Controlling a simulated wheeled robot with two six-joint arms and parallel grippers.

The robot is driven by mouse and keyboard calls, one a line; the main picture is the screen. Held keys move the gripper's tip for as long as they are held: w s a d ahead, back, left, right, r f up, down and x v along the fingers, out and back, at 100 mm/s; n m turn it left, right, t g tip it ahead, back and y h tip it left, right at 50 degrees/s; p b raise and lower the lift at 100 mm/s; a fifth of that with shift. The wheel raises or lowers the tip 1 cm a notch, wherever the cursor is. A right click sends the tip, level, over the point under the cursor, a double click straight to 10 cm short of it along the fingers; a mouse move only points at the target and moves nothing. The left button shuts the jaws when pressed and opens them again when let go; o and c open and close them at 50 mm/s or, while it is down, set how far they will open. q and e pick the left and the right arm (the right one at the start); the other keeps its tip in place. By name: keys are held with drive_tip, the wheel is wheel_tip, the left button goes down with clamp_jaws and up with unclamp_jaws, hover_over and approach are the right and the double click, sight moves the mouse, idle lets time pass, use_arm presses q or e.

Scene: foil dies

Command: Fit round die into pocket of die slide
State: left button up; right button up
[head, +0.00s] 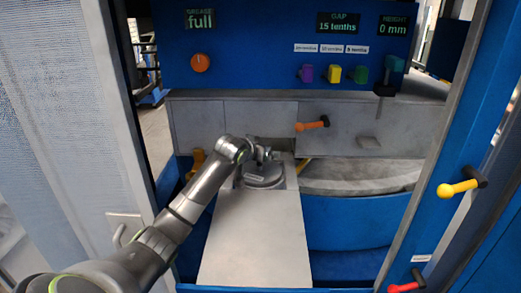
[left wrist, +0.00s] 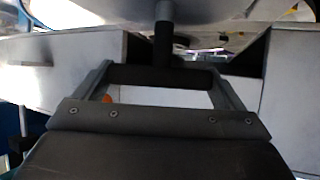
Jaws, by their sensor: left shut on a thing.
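The round die (head: 264,174), a grey metal disc with a small label, is at the far end of the pale die slide (head: 252,240). I cannot tell whether it sits down in the pocket or just over it; the pocket is hidden beneath it. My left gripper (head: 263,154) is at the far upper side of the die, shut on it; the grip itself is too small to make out. In the left wrist view my gripper's frame fills the lower middle, with a dark upright post (left wrist: 163,40) beyond it. My right gripper is not in view.
A blue panel (head: 260,60) with displays, an orange knob (head: 201,63) and coloured buttons stands behind. An orange handle (head: 312,124) juts out just right of my gripper. Grey walls flank the slide's far end. A blue post with yellow (head: 457,188) and red handles stands right.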

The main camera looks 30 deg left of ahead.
sight(259, 166)
use_arm(q)
drive_tip(key=shift+w+f, duration=0.15)
drive_tip(key=shift+f, duration=1.15)
drive_tip(key=shift+w+f, duration=0.1)
drive_tip(key=shift+f, duration=1.15)
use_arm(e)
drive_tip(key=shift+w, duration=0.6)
use_arm(q)
drive_tip(key=o, duration=1.8)
drive_tip(key=shift+s+f, duration=0.15)
drive_tip(key=shift+f, duration=0.1)
drive_tip(key=shift+c, duration=0.2)
drive_tip(key=shift+s+d+r, duration=0.1)
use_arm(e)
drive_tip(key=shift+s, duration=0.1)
use_arm(q)
drive_tip(key=shift+s, duration=0.1)
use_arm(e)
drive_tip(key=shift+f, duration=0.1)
